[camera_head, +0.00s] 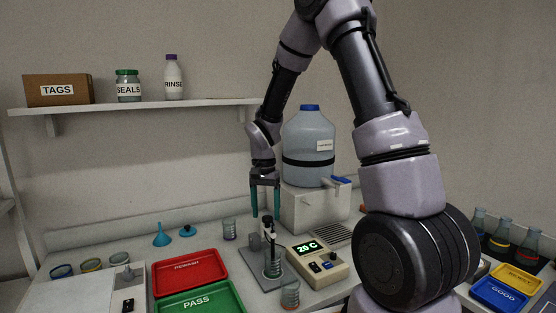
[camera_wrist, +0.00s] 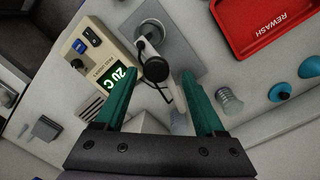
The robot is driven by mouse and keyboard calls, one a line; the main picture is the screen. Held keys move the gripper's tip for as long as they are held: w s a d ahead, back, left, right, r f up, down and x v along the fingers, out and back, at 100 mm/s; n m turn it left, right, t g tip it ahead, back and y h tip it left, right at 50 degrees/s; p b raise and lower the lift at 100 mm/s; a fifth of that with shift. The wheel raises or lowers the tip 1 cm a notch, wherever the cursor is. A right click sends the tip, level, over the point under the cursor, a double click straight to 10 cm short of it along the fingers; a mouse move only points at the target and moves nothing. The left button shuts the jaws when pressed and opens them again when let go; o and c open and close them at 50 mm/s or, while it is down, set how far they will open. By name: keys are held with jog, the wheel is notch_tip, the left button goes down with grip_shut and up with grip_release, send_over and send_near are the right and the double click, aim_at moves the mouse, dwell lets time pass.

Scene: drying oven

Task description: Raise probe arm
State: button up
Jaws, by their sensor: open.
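The probe arm (camera_head: 269,226), with a dark head, stands on a slim post on a grey base plate (camera_wrist: 186,52). In the wrist view its round black head (camera_wrist: 155,69) lies between my fingertips in the picture, with a thin probe running from it. My gripper (camera_head: 265,215) is open and empty, pointing down above the stand. It also shows in the wrist view (camera_wrist: 159,76). I cannot tell whether a finger touches the arm. The beige meter (camera_head: 320,265) beside the stand reads 20 C.
A red REWASH tray (camera_head: 190,283) and a green PASS tray (camera_head: 197,303) lie left of the stand. A large water jug (camera_head: 308,140) on a pale box stands close behind my gripper.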

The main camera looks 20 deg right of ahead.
jog(key=shift+s+f+t, duration=0.2)
jog(key=shift+s+t, duration=0.1)
jog(key=shift+s, duration=0.1)
jog(key=shift+d+r, duration=0.1)
jog(key=shift+r, duration=0.05)
jog(key=s+d+r+t, duration=0.1)
jog(key=s+r, duration=0.1)
jog(key=r, duration=0.6)
jog(key=s+d+r, duration=0.1)
jog(key=r, duration=0.7)
jog(key=shift+s+r+n+t+y, duration=0.3)
jog(key=shift+s+r+t+y, duration=0.1)
jog(key=shift+d, duration=0.1)
